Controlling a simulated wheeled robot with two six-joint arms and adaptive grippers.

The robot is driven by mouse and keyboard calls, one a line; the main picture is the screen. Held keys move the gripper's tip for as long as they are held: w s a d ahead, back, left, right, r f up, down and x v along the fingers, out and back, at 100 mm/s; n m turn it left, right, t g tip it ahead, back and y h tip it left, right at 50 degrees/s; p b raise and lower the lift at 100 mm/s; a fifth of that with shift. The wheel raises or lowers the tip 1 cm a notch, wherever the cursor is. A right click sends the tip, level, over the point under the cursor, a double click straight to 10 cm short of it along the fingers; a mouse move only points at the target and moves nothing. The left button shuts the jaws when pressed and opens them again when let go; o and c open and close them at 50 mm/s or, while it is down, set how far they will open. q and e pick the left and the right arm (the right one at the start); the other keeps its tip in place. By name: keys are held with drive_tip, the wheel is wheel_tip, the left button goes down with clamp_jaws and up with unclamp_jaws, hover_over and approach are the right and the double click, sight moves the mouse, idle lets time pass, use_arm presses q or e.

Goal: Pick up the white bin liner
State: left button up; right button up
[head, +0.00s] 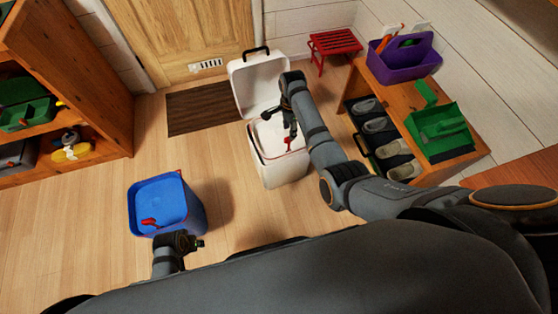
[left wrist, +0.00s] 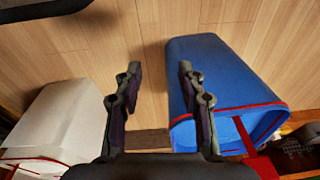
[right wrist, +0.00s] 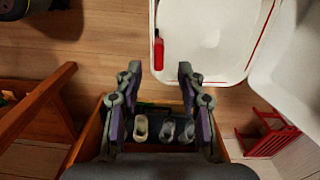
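The white bin liner (head: 265,137) lies in the white bin (head: 283,172), whose lid stands open behind it. It has a thin red edge line and a red tab. The right wrist view shows the pale liner (right wrist: 205,35) with its red tab (right wrist: 158,52) just beyond the fingertips. My right gripper (head: 291,126) is over the bin, partly covering the liner in the head view. Its fingers are apart and empty in the right wrist view (right wrist: 157,75). My left gripper (head: 198,244) is by the blue bin; its fingers are open and empty in the left wrist view (left wrist: 159,78).
The blue bin (head: 146,212) with a red tab stands to the left on the wooden floor. A shoe bench (head: 447,150) with a purple caddy (head: 403,67) and green tray is at the right. A red stool (head: 334,42), dark mat (head: 205,112) and shelf (head: 115,110) stand farther back.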

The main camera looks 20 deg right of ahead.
sight(289, 142)
drive_tip(key=shift+f, duration=0.85)
wheel_tip(289, 142, down, 5)
drive_tip(key=b, duration=0.2)
drive_tip(key=shift+s+r+b, duration=0.1)
drive_tip(key=shift+r+b, duration=0.1)
drive_tip(key=shift+b, duration=0.15)
use_arm(q)
wheel_tip(289, 142, up, 10)
drive_tip(key=d, duration=0.2)
drive_tip(key=shift+w+f, duration=0.15)
drive_tip(key=shift+f, duration=0.05)
use_arm(e)
drive_tip(key=shift+a, duration=0.1)
clamp_jaws()
use_arm(q)
drive_tip(key=shift+d, duration=0.1)
use_arm(e)
drive_tip(key=shift+r, duration=0.1)
